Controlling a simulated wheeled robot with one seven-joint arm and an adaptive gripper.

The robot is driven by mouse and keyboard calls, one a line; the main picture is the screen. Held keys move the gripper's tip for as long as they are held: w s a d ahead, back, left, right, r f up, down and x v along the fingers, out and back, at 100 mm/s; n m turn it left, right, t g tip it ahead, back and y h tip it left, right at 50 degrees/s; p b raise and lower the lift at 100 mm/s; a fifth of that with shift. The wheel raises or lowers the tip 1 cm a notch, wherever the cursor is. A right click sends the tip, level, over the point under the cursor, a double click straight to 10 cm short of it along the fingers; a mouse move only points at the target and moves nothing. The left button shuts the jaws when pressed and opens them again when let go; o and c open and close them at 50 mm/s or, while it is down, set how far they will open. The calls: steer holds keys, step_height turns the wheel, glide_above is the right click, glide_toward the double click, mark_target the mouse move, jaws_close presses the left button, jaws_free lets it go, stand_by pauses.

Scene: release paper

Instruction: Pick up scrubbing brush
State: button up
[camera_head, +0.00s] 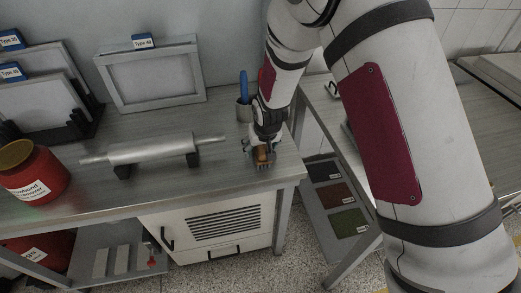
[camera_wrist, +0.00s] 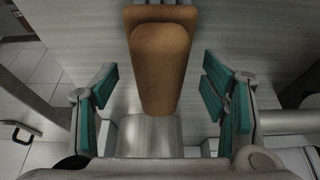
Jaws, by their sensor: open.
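The scrubbing brush shows in the wrist view as a brown wooden body (camera_wrist: 160,65), wider at the top and narrowing downward. It lies between the two green-padded fingers of my gripper (camera_wrist: 160,92). The fingers are open, with a gap on each side of the brown body. In the head view my gripper (camera_head: 257,148) points down over the right end of the workbench, around the small brown brush (camera_head: 263,157), whose bristles I cannot make out clearly.
A metal roller (camera_head: 153,149) on black supports lies left of my gripper. A cup (camera_head: 244,110) with a blue-handled tool stands behind it. A grey frame (camera_head: 152,77) and a red jar (camera_head: 35,174) stand farther left. The workbench (camera_head: 225,178) ends close to the right.

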steer(key=shift+x, duration=1)
steer(key=shift+f, duration=0.15)
steer(key=c, duration=1)
steer(key=shift+d, duration=0.2)
steer(key=c, duration=0.5)
